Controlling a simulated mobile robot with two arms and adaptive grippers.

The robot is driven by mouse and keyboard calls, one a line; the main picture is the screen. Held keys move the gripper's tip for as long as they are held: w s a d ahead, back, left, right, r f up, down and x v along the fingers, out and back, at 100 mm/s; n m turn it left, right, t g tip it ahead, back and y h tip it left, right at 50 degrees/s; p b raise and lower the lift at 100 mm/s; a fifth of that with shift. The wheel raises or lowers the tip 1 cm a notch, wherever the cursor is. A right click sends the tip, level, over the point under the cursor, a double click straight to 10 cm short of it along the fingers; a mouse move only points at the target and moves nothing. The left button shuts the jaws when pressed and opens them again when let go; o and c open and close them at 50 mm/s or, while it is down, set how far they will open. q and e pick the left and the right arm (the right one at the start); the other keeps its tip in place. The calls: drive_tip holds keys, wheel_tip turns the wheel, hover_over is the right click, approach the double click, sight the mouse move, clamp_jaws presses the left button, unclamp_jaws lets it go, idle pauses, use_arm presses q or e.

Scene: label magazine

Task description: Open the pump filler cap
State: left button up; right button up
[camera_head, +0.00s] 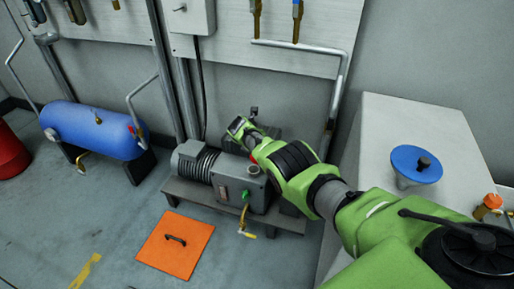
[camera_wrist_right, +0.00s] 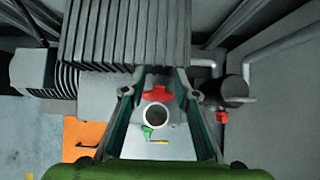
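The grey pump (camera_head: 230,183) stands on a low bench. A pale round ring with a dark centre (camera_head: 254,170) is on its top; it also shows in the right wrist view (camera_wrist_right: 157,115). I cannot tell if it is the open filler neck. A red lobed cap (camera_wrist_right: 157,93) shows just behind the ring in the right wrist view. My right gripper (camera_head: 243,130) is above the back of the pump; in its wrist view its fingers (camera_wrist_right: 160,85) are apart, one on each side of the cap, with visible gaps. Fingertip contact is unclear. My left gripper is out of view.
A dark ribbed block (camera_wrist_right: 130,35) is close behind the fingers. A blue tank (camera_head: 95,130) stands left; a pale cabinet (camera_head: 385,125) with a blue funnel (camera_head: 408,160) stands right.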

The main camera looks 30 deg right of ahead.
drive_tip(key=shift+s+a+f, duration=0.1)
drive_tip(key=shift+s+f, duration=0.05)
drive_tip(key=shift+f, duration=0.1)
drive_tip(key=shift+a+f, duration=0.1)
drive_tip(key=shift+a, duration=0.1)
drive_tip(key=shift+s+a, duration=0.1)
drive_tip(key=shift+r, duration=0.3)
drive_tip(key=v, duration=0.7)
idle(0.6)
